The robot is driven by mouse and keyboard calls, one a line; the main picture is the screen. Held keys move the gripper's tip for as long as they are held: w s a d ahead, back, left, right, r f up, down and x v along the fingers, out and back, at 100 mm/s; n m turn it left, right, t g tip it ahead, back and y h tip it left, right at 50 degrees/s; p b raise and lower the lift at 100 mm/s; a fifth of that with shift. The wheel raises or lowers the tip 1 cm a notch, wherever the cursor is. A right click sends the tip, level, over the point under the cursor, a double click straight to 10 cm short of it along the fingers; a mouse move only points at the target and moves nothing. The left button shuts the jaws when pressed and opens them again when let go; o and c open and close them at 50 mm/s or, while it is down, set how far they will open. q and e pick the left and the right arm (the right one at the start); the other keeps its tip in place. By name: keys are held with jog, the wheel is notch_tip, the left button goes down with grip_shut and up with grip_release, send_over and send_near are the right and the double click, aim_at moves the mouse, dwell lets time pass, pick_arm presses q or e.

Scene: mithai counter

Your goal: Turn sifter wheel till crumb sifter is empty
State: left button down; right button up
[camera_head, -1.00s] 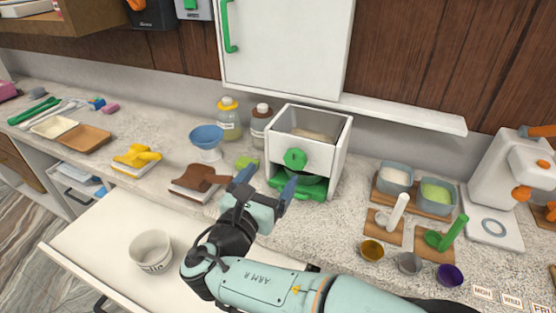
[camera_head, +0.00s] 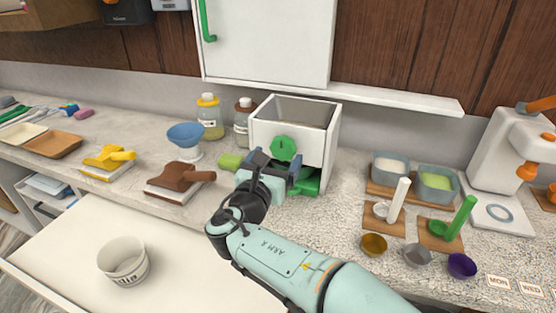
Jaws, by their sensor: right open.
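The crumb sifter (camera_head: 327,145) is an open-topped white box on the counter. A green wheel (camera_head: 283,147) is on its front, and green parts (camera_head: 310,182) show at its base. The visible inside walls are grey; the bottom is hidden by the front wall, so I cannot tell whether crumbs are inside. My right gripper (camera_head: 276,162) is open, its dark fingers spread just in front of and below the wheel. Whether the fingers touch the wheel is unclear. My left gripper is not in view.
A white bowl (camera_head: 123,262) stands on the pulled-out white surface at front left. A blue bowl on a stand (camera_head: 186,135) and two bottles (camera_head: 210,117) are left of the sifter. Tubs (camera_head: 437,184) and small cups (camera_head: 374,245) are at right. A white cabinet (camera_head: 268,40) hangs above.

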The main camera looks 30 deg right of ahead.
aim_at(284, 146)
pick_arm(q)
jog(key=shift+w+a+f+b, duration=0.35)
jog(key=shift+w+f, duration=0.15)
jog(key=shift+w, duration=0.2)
pick_arm(e)
jog(key=shift+x, duration=1.35)
jog(key=c, duration=1.1)
jog(key=shift+o, duration=0.2)
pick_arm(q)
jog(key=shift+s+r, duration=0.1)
